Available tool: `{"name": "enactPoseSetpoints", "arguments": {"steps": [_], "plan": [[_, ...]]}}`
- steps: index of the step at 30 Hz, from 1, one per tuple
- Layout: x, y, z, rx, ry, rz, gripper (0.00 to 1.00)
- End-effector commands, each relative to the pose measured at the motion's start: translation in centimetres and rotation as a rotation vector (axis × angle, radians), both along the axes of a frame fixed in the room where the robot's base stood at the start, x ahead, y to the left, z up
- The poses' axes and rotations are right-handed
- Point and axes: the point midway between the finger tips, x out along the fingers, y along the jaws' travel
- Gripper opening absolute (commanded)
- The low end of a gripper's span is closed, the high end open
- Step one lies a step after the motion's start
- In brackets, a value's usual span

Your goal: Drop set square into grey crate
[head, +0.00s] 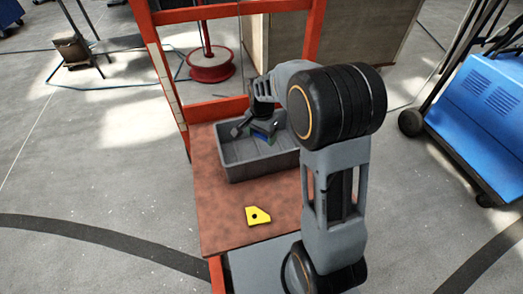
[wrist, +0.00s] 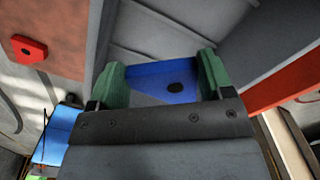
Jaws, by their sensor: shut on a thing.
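My gripper (head: 262,130) is over the grey crate (head: 262,172) in the head view, pointing down at its opening. In the wrist view its two green fingers (wrist: 158,62) are shut on a blue set square (wrist: 150,71), a flat piece with a dark hole. The crate's grey inside (wrist: 185,22) lies beyond the held piece. The set square shows only as a small blue patch between the fingers in the head view. I cannot tell whether it touches the crate floor.
The crate stands on a red-brown shelf (head: 225,232) of an orange frame (head: 182,100). A yellow plate (head: 258,215) with a hole lies in front of the crate. A red piece (wrist: 28,49) lies outside the crate in the wrist view. A blue cart (head: 485,115) stands at right.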

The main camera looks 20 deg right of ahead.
Motion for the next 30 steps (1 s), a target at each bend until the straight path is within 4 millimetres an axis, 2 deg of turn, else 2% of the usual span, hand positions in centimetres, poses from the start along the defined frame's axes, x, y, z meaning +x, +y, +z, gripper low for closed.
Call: {"name": "enactPoseSetpoints", "arguments": {"steps": [3, 11, 12, 19, 26, 30], "plan": [[0.0, 0.0, -0.8, 0.0, -0.001, 0.0, 0.48], [0.0, 0.0, -0.7, 0.0, -0.001, 0.001, 0.48], [0.0, 0.0, -0.7, 0.0, -0.001, 0.001, 0.78], [0.0, 0.0, -0.7, 0.0, -0.001, 0.001, 1.0], [0.0, 0.0, -0.7, 0.0, -0.001, 0.001, 1.0], [0.1, 0.0, 0.4, 0.0, -0.004, 0.001, 1.0]]}}
